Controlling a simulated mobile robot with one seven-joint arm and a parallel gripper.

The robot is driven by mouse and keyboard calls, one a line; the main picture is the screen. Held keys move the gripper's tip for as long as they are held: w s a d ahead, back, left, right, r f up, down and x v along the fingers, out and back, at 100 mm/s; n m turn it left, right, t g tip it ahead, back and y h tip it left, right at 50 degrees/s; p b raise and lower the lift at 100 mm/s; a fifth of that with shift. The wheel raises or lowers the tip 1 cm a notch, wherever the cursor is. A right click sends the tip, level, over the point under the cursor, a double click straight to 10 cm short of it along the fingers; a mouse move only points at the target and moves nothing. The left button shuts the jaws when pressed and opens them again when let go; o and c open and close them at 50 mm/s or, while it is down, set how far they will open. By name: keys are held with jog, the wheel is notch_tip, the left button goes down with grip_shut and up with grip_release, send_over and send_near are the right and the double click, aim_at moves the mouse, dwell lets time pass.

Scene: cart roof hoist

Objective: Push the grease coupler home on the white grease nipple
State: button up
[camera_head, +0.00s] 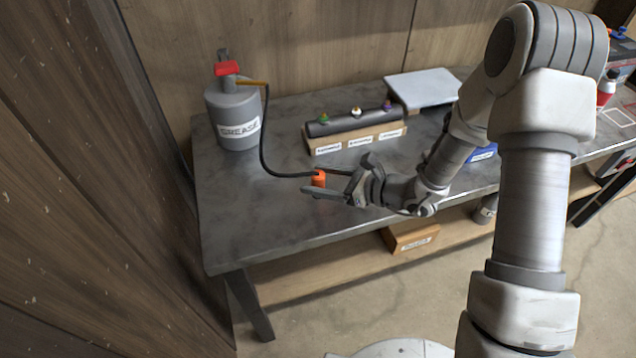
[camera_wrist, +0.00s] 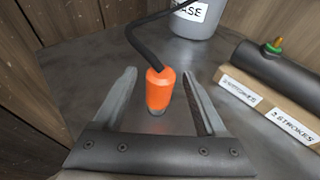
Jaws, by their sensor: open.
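The orange grease coupler (camera_head: 319,179) is at the end of a black hose, over the metal bench. In the wrist view the coupler (camera_wrist: 158,90) is between the two fingers of my gripper (camera_wrist: 160,88), with gaps on both sides. My gripper (camera_head: 338,178) is open around it, not touching as far as I can see. The white grease nipple (camera_head: 355,112) is the middle one of three on a dark bar, between a green nipple (camera_head: 323,118) and a purple one (camera_head: 387,105). In the wrist view only the green nipple (camera_wrist: 273,46) shows.
The grey grease drum (camera_head: 232,118) with a red-topped pump stands at the back left; the black hose (camera_head: 265,140) runs from it. The dark bar (camera_head: 340,123) rests on a labelled wooden block (camera_head: 332,145). A pale flat plate (camera_head: 424,87) lies behind. The bench's left front (camera_head: 245,220) is clear.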

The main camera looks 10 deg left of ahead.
jog(key=shift+a, duration=0.25)
grip_shut()
dwell(0.4)
